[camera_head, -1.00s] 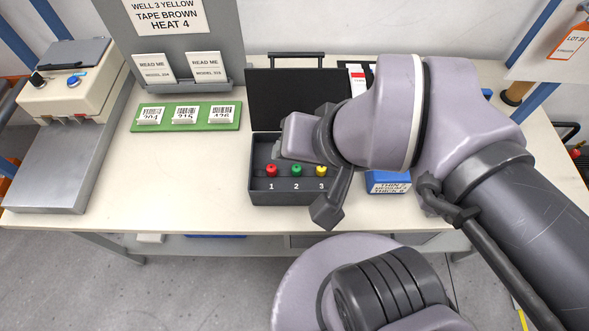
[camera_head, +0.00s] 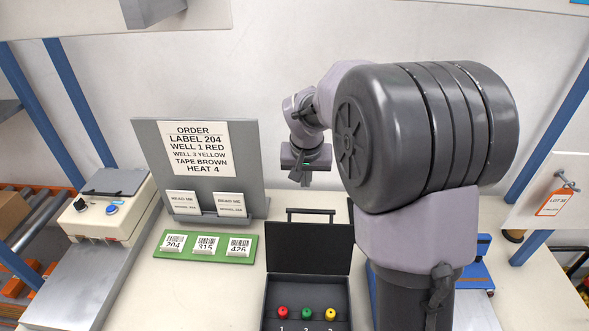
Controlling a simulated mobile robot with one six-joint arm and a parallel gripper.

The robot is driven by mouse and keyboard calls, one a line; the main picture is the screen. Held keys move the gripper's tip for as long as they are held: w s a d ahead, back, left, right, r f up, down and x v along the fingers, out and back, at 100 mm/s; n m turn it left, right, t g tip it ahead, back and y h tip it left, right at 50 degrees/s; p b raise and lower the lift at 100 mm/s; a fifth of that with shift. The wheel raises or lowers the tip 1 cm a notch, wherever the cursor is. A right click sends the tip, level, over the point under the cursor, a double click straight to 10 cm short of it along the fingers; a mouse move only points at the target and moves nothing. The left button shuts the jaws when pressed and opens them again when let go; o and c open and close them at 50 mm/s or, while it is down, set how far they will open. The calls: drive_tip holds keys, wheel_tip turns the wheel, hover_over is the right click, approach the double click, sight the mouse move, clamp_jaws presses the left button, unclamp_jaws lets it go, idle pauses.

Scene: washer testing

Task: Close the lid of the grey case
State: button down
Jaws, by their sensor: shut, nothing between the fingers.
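The grey case (camera_head: 266,311) sits on the white table at the bottom of the view, its front edge cut off by the frame. Its dark lid (camera_head: 308,247) is open and stands up at the back. A black handle (camera_head: 311,212) shows beyond the lid's top edge. Red (camera_head: 283,313), green (camera_head: 306,314) and yellow (camera_head: 331,315) pieces sit in a row inside, above the numbers 1, 2 and 3. My gripper (camera_head: 303,174) is shut and empty, pointing down. In the picture it appears above the lid and handle, apart from both.
A grey board with an order sheet (camera_head: 197,150) and two cards stands at the left. A green tray (camera_head: 174,252) with label tags lies before it. A beige sealing machine (camera_head: 97,218) is at far left. A blue object (camera_head: 475,270) is partly hidden behind my arm at right.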

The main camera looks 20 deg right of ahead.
wheel_tip(320, 180, down, 6)
drive_tip(key=s+b, duration=0.1)
drive_tip(key=b, duration=0.1)
drive_tip(key=shift+s+a+f, duration=0.2)
drive_tip(key=shift+s+a, duration=0.05)
drive_tip(key=shift+a, duration=0.1)
